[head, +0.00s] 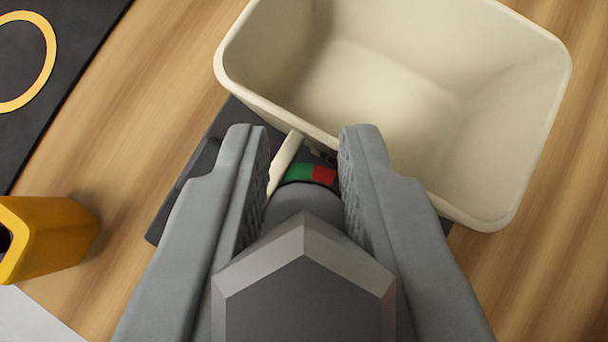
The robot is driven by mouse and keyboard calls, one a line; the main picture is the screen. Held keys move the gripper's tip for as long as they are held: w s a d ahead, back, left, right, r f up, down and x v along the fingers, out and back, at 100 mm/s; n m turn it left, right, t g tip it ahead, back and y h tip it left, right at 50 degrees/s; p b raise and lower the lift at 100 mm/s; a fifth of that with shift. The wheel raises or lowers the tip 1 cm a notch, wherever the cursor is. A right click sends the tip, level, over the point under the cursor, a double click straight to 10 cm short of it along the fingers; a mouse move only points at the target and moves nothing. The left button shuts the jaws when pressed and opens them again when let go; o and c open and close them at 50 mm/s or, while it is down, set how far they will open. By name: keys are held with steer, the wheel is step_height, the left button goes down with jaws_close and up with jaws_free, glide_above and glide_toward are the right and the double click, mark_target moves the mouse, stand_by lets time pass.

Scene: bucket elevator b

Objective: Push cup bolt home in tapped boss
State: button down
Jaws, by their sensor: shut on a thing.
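The cup bolt (304,285), dark grey with a large hexagonal head, fills the lower middle of the head view. Its rounder grey part (303,201) lies between the fingers of my gripper (305,150), which is shut on it. A green and red band (311,173) shows just beyond that part, at the near wall of the cream cup (480,216). The tapped boss is not clearly visible; the bolt and fingers cover that area. I cannot tell how deep the bolt sits.
A dark plate (172,212) lies under the cup's near side, with a thin cream strip (285,160) beside the left finger. A yellow holder (48,238) stands at left. A black mat (78,40) with a yellow ring (50,50) lies upper left. Bare wood (135,130) lies between.

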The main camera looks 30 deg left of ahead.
steer(key=shift+f, duration=0.4)
stand_by(0.3)
steer(key=shift+r, duration=0.4)
steer(key=shift+s+a, duration=0.1)
stand_by(0.5)
steer(key=shift+f, duration=0.55)
stand_by(1.0)
steer(key=c, duration=1.2)
jaws_free()
steer(key=shift+s, duration=0.1)
steer(key=v, duration=1.7)
steer(key=shift+r, duration=0.25)
